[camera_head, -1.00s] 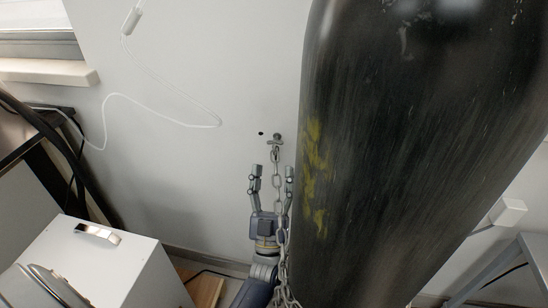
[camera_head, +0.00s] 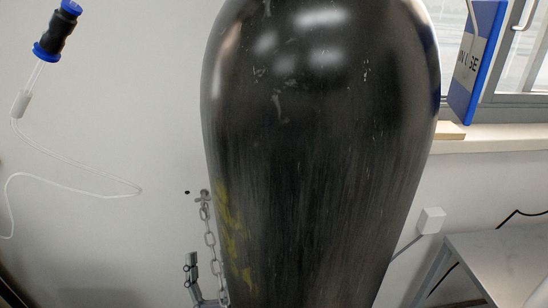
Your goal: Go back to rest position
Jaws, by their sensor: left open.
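My left gripper (camera_head: 206,278) shows at the bottom of the head view, left of the large black gas cylinder (camera_head: 325,150). It is open. One finger is clearly visible; the other is partly hidden by a metal chain (camera_head: 210,239). The chain hangs from a hook (camera_head: 203,196) on the white wall and runs down along the cylinder's left side, past the gripper. I see nothing held between the fingers. The gripper's base and its arm are cut off by the lower edge. My right gripper is not in view.
A blue sign (camera_head: 477,60) is at upper right by the window sill (camera_head: 490,139). A blue-and-black fitting (camera_head: 56,30) with a white cord (camera_head: 75,165) is at upper left. A grey table (camera_head: 510,262) is at lower right. The wall left of the cylinder is mostly bare.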

